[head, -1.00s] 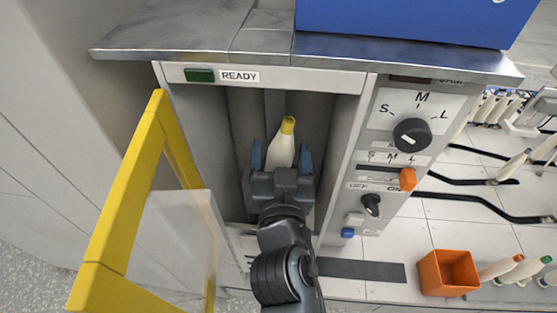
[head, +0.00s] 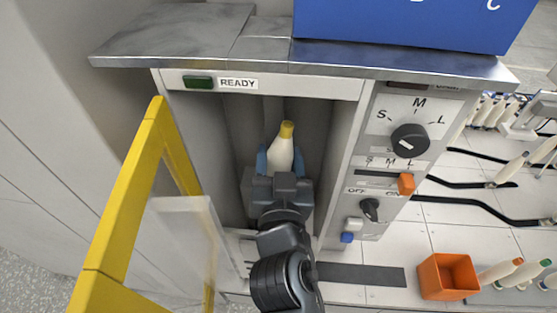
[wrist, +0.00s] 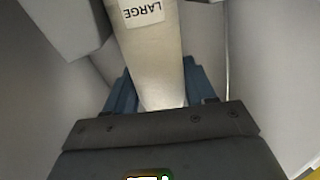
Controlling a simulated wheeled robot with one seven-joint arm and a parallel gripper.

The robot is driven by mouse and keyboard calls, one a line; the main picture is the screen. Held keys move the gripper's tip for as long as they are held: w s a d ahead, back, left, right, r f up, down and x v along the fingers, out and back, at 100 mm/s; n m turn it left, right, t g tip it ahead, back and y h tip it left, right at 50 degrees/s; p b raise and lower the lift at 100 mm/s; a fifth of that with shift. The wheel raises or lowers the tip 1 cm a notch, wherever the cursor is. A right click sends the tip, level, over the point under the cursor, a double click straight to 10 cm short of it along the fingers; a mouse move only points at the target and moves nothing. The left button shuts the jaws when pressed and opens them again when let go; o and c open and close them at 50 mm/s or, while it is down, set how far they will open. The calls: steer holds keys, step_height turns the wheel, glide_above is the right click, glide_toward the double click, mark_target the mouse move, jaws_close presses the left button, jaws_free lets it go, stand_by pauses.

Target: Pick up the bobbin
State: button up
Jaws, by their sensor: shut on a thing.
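The bobbin (head: 281,153) is cream-white with a yellow tip and stands inside the open grey compartment below the READY label. In the wrist view the bobbin (wrist: 153,65) carries a label reading LARGE. My gripper (head: 280,160) reaches into the compartment from the front. Its blue fingers are closed on the bobbin's sides, one on each side. In the wrist view my gripper (wrist: 155,95) also has its blue fingers against both sides of the bobbin. The bobbin's lower end is hidden behind my gripper in the head view.
A yellow-framed clear door (head: 130,200) stands open at the left. The control panel (head: 392,150) with knobs and an orange slider is on the right. A blue box (head: 400,25) sits on the top shelf. An orange bin (head: 447,276) and several other bobbins lie at the right.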

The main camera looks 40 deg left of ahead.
mark_target(286, 138)
steer(key=r, duration=0.2)
steer(key=r+p, duration=0.1)
steer(key=r, duration=0.1)
steer(key=d+r, duration=0.1)
steer(key=r, duration=0.1)
steer(key=shift+d+r+p, duration=0.1)
steer(key=shift+r+p, duration=0.2)
steer(key=shift+r, duration=0.1)
steer(key=b+v, duration=0.1)
steer(key=v, duration=1.2)
steer(key=shift+s, duration=0.15)
steer(key=shift+d, duration=0.15)
